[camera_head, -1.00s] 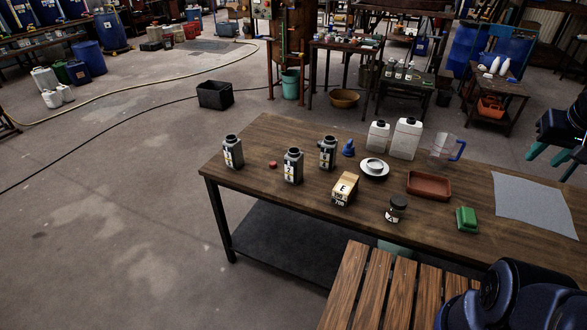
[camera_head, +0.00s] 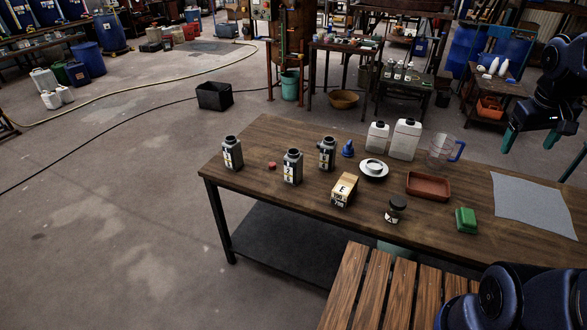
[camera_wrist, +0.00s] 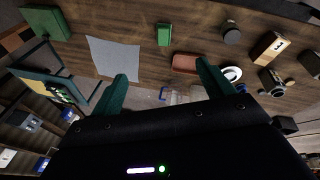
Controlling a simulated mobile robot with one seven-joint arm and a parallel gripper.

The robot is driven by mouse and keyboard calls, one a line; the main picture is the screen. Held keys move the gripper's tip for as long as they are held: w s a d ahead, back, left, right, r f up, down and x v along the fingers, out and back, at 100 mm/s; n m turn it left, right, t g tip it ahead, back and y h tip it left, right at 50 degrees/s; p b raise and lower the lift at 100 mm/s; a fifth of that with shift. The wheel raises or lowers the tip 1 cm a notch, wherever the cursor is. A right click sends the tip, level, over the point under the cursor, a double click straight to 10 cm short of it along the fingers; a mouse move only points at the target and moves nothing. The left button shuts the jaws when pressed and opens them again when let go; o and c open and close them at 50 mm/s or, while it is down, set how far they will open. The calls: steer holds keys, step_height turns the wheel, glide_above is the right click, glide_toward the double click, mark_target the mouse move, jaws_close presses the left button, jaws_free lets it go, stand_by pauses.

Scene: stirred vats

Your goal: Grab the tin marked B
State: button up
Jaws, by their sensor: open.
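Three dark grey tins with pale necks and black-and-white labels stand upright on the wooden table (camera_head: 270,132): a left tin (camera_head: 232,153), a middle tin (camera_head: 292,167) and a back tin (camera_head: 327,154). Their lettering is too small to read surely, so I cannot tell which is marked B. My gripper (camera_head: 541,142) is at the right in the head view, raised and well apart from the tins. In the wrist view, its green fingers (camera_wrist: 160,74) are spread with nothing between them. Tins also show at the right of the wrist view (camera_wrist: 272,82).
A box marked E (camera_head: 344,190) stands in front of the tins, with a black-lidded jar (camera_head: 396,210) to its right. A red cap, blue funnel, white dish, white bottles, clear jug (camera_head: 440,150), brown tray (camera_head: 428,186) and green box (camera_head: 466,220) share the table.

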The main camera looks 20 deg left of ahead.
steer(key=w+a+f+n+h, duration=0.2)
steer(key=w+a+n, duration=0.2)
steer(key=w+a, duration=0.3)
steer(key=w+a+f+n+h, duration=0.3)
steer(key=w+a+n, duration=0.2)
steer(key=w+a, duration=0.1)
steer(key=w+a+f+n+t+h, duration=0.15)
steer(key=a+f+n, duration=0.25)
steer(key=a, duration=0.5)
steer(key=w+a+f+n+t+h, duration=0.1)
steer(key=w+a+f+n+t, duration=0.2)
steer(key=a, duration=0.6)
steer(key=n+t+y, duration=0.8)
steer(key=n+t, duration=0.3)
steer(key=n, duration=0.4)
glide_toward(290, 157)
steer(key=shift+h, duration=0.25)
steer(key=w, duration=0.7)
steer(key=shift+d+r, duration=0.15)
steer(key=shift+d, duration=0.05)
steer(key=shift+w+d+f, duration=0.15)
steer(key=shift+w, duration=1.2)
steer(key=shift+w+d+f, duration=0.15)
steer(key=shift+w, duration=1.2)
